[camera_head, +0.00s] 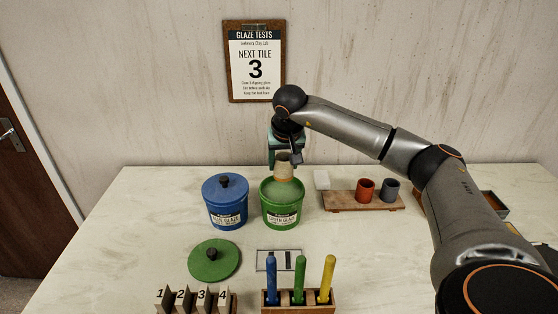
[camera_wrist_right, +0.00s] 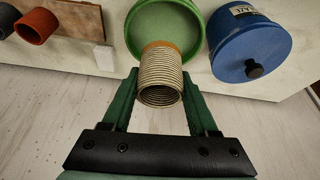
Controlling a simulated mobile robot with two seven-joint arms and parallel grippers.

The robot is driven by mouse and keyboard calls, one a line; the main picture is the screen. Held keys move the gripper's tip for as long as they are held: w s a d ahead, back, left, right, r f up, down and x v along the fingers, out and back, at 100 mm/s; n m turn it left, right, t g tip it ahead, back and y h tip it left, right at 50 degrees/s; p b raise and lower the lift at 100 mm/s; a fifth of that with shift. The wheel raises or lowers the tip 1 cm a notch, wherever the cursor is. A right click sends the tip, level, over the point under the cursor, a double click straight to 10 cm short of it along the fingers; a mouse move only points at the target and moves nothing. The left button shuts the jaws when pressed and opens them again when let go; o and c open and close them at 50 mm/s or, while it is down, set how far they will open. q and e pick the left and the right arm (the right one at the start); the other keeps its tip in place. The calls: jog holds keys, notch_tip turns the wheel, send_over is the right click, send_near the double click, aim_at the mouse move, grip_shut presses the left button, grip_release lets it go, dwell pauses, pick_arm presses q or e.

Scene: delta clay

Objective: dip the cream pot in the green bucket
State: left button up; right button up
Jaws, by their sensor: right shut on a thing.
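The cream pot (camera_wrist_right: 161,78) is a ribbed cream cylinder with an orange-brown band at one end. My right gripper (camera_wrist_right: 161,85) is shut on it; in the head view the gripper (camera_head: 284,150) is above the green bucket. The pot (camera_head: 283,166) is upright there, its lower part at the bucket's mouth; I cannot tell how deep it reaches. The green bucket (camera_head: 282,203) stands open on the table and also shows in the wrist view (camera_wrist_right: 135,35). Its green lid (camera_head: 214,262) lies on the table in front. My left gripper is not in view.
A lidded blue bucket (camera_head: 225,204) stands close to the left of the green one. A wooden board (camera_head: 345,207) with a red cup (camera_head: 366,189) and a grey cup (camera_head: 390,189) lies to the right. Numbered tiles (camera_head: 196,298) and a rack of coloured handles (camera_head: 298,300) are in front.

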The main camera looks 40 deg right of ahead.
aim_at(282, 172)
jog(key=shift+w, duration=0.3)
notch_tip(282, 172, down, 4)
jog(key=b, duration=0.3)
jog(key=shift+r+b, duration=0.1)
jog(key=shift+b, duration=0.2)
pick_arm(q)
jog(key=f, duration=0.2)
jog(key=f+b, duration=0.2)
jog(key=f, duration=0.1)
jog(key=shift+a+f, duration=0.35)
pick_arm(e)
notch_tip(282, 172, down, 5)
jog(key=shift+r, duration=0.2)
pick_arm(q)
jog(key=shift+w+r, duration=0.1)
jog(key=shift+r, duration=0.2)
pick_arm(e)
jog(key=shift+r, duration=0.1)
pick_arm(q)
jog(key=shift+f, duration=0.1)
pick_arm(e)
jog(key=shift+f, duration=0.45)
jog(key=shift+f, duration=0.1)
dwell(0.5)
pick_arm(q)
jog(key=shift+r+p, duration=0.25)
jog(key=shift+p, duration=0.05)
dwell(0.8)
